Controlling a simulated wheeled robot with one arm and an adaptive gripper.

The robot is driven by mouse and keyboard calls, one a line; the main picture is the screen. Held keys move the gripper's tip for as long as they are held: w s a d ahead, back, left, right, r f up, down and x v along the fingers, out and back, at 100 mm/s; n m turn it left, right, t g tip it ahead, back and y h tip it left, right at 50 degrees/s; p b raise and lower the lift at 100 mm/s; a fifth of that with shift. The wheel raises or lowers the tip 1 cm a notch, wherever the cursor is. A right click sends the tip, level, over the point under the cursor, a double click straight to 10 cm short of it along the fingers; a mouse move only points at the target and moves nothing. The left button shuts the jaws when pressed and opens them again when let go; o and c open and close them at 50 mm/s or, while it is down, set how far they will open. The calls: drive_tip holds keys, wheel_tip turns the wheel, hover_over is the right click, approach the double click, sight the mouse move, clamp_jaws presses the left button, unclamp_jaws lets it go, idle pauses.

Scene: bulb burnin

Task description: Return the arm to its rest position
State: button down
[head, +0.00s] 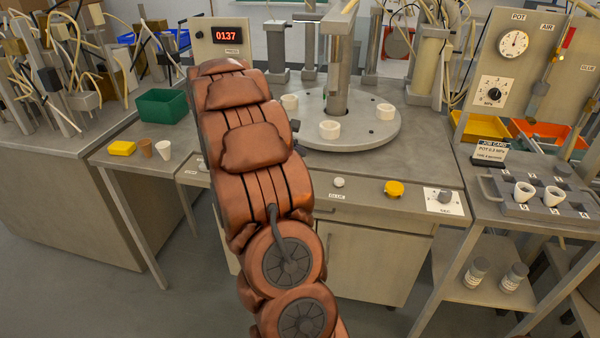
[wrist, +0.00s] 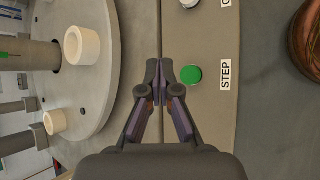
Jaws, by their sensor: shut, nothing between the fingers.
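My copper-coloured arm stands raised in front of the bench in the head view, and its upper part covers the bench's left middle. The green button (wrist: 191,75) beside the STEP label (wrist: 226,74) lies just right of the fingertips. I cannot tell the height of the fingertips above it.
The round turntable (head: 375,131) carries white cups (head: 329,130) near the arm. A grey rack (head: 520,208) with white cups stands right. The floor in front is clear.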

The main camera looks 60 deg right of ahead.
idle(0.8)
drive_tip(key=s+a+r+t+y+p, duration=0.1)
drive_tip(key=s+a+r+y, duration=0.15)
drive_tip(key=a, duration=0.95)
drive_tip(key=s+a+r+m+t+y+p, duration=0.15)
drive_tip(key=s+a, duration=0.25)
drive_tip(key=a, duration=0.8)
drive_tip(key=s+a+r+t+y+p, duration=0.1)
drive_tip(key=s+a+p, duration=0.15)
drive_tip(key=a, duration=0.95)
drive_tip(key=s+a+y, duration=0.2)
drive_tip(key=s+a, duration=0.8)
drive_tip(key=a, duration=0.1)
drive_tip(key=shift+s+a+f+m+y, duration=0.3)
drive_tip(key=shift+s+f+m, duration=0.05)
drive_tip(key=shift+d, duration=0.15)
